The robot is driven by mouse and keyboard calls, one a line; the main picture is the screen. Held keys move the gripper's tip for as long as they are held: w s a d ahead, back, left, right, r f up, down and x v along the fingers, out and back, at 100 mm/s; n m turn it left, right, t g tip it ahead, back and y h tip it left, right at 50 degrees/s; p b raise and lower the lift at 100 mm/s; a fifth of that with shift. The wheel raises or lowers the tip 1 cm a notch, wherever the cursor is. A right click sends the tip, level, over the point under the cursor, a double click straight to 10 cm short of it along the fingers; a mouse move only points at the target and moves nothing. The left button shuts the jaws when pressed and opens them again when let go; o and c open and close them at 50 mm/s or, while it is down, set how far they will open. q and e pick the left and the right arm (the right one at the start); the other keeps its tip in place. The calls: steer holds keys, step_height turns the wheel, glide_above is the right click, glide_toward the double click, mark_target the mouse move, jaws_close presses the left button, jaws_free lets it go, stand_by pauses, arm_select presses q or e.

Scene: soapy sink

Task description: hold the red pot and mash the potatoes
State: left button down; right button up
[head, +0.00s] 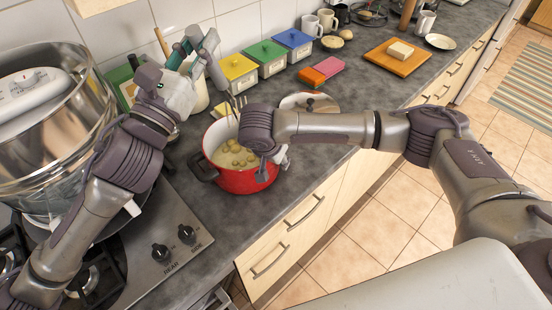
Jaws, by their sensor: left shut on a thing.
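The red pot (236,181) stands on the dark counter beside the stove, with several pale potatoes (238,156) inside. My left gripper (209,48) is above and behind the pot, shut on the handle of a potato masher.
Green, yellow and blue lidded boxes (265,53) line the wall. A metal lid (309,104) lies behind my right forearm. A wooden board (396,60) is farther back. Counter right of the boxes is partly clear.

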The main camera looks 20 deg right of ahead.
steer(key=shift+f, duration=0.1)
jaws_close()
stand_by(0.6)
steer(key=shift+o, duration=0.4)
jaws_free()
jaws_close()
stand_by(1.0)
